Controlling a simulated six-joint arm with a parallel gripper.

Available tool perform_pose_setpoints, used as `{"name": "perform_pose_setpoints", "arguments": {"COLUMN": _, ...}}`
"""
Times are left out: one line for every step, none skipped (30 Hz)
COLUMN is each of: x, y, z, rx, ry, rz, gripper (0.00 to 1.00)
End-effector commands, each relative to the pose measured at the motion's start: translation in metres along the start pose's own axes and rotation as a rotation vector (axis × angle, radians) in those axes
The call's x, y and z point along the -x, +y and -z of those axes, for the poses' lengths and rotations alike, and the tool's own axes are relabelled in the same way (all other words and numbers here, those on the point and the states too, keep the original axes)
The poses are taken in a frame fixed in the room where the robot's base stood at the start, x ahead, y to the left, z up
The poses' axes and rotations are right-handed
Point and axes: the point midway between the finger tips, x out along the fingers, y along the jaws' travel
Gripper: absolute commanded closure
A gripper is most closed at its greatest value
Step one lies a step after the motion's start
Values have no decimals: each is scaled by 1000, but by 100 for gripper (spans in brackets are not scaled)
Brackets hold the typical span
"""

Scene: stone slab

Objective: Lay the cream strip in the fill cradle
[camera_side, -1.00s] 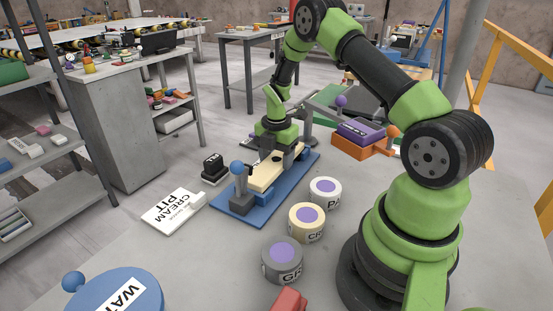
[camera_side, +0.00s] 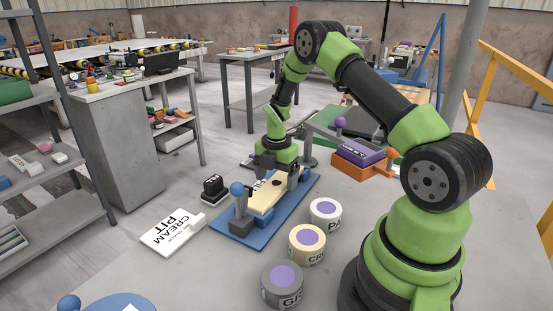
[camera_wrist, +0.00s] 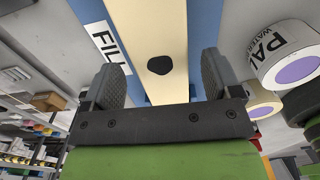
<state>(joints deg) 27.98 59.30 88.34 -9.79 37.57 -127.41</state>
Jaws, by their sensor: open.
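The cream strip (camera_side: 258,204) is a long flat bar with a dark round hole. It lies lengthwise along the blue fill cradle (camera_side: 240,235), between its blocks; I cannot tell whether it is fully seated. My gripper (camera_side: 279,172) is over the strip's far half. In the wrist view the open gripper (camera_wrist: 160,75) has one finger on each side of the strip (camera_wrist: 150,25), with gaps between. The hole sits between the fingers. A white FILL label (camera_wrist: 107,42) lies beside the strip.
Three round tins, white (camera_side: 326,215), cream (camera_side: 307,245) and grey (camera_side: 282,285), stand right of the cradle. A CREAM PIT plate (camera_side: 172,231) and a black block (camera_side: 213,188) lie left. An orange holder with a purple block (camera_side: 359,152) stands behind right.

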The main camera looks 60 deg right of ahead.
Motion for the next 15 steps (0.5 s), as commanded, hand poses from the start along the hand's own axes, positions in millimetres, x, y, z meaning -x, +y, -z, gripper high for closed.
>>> {"name": "perform_pose_setpoints", "arguments": {"x": 10, "y": 1, "z": 0, "rx": 0, "ry": -2, "rz": -4, "gripper": 16}}
{"name": "perform_pose_setpoints", "arguments": {"x": 16, "y": 1, "z": 0, "rx": 1, "ry": -3, "rz": -5, "gripper": 16}}
{"name": "perform_pose_setpoints", "arguments": {"x": 25, "y": 0, "z": 0, "rx": 1, "ry": -3, "rz": -4, "gripper": 16}}
{"name": "perform_pose_setpoints", "arguments": {"x": 32, "y": 1, "z": 0, "rx": 2, "ry": -3, "rz": -6, "gripper": 16}}
{"name": "perform_pose_setpoints", "arguments": {"x": 39, "y": 1, "z": 0, "rx": 1, "ry": -3, "rz": -6, "gripper": 16}}
{"name": "perform_pose_setpoints", "arguments": {"x": 48, "y": 1, "z": 0, "rx": 0, "ry": -3, "rz": -6, "gripper": 16}}
{"name": "perform_pose_setpoints", "arguments": {"x": 55, "y": 0, "z": 0, "rx": 1, "ry": -3, "rz": -6, "gripper": 16}}
{"name": "perform_pose_setpoints", "arguments": {"x": 62, "y": 1, "z": 0, "rx": 2, "ry": -3, "rz": -6, "gripper": 16}}
{"name": "perform_pose_setpoints", "arguments": {"x": 70, "y": 1, "z": 0, "rx": 2, "ry": -3, "rz": -5, "gripper": 16}}
{"name": "perform_pose_setpoints", "arguments": {"x": 76, "y": 1, "z": 0, "rx": 1, "ry": -2, "rz": -6, "gripper": 16}}
{"name": "perform_pose_setpoints", "arguments": {"x": 81, "y": 0, "z": 0, "rx": 1, "ry": -1, "rz": -4, "gripper": 16}}
{"name": "perform_pose_setpoints", "arguments": {"x": 88, "y": 0, "z": 0, "rx": 2, "ry": -2, "rz": -5, "gripper": 16}}
{"name": "perform_pose_setpoints", "arguments": {"x": 92, "y": 1, "z": 0, "rx": 3, "ry": -2, "rz": -4, "gripper": 16}}
{"name": "perform_pose_setpoints", "arguments": {"x": 96, "y": 0, "z": 0, "rx": 2, "ry": -1, "rz": -3, "gripper": 16}}
{"name": "perform_pose_setpoints", "arguments": {"x": 100, "y": 0, "z": 0, "rx": 2, "ry": -1, "rz": -4, "gripper": 16}}
